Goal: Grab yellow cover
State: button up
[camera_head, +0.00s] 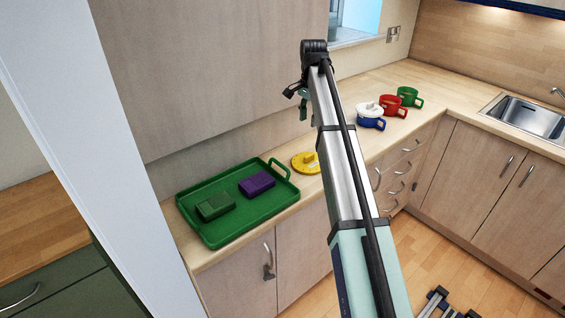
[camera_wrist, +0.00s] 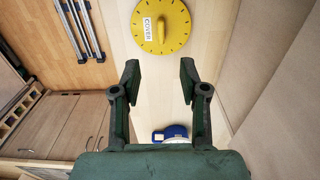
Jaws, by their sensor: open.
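The yellow cover (camera_head: 306,161) is a round disc with a raised handle, lying flat on the wooden counter just right of the green tray. In the wrist view the yellow cover (camera_wrist: 161,24) shows at the top, with a white label reading "COVER" and a bar handle across its middle. My gripper (camera_wrist: 159,76) is open and empty, its two dark fingers apart over bare counter. The cover lies beyond the fingertips, up in the wrist view, not between them. In the head view my gripper (camera_head: 301,101) is small at the arm's end, above the counter.
The green tray (camera_head: 240,236) holds a green block (camera_head: 215,206) and a purple block (camera_head: 257,184). A blue pot with a white lid (camera_head: 370,114), a red mug (camera_head: 391,105) and a green mug (camera_head: 409,97) stand further right. A sink (camera_head: 527,117) is at far right.

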jog(key=p, duration=0.4)
send_over(307, 156)
notch_tip(307, 156, down, 11)
jog(key=shift+s+a+f, duration=0.1)
jog(key=shift+s, duration=0.05)
jog(key=shift+w+f+p, duration=0.2)
jog(key=shift+f+p, duration=0.85)
jog(key=shift+f, duration=1.85)
grip_shut()
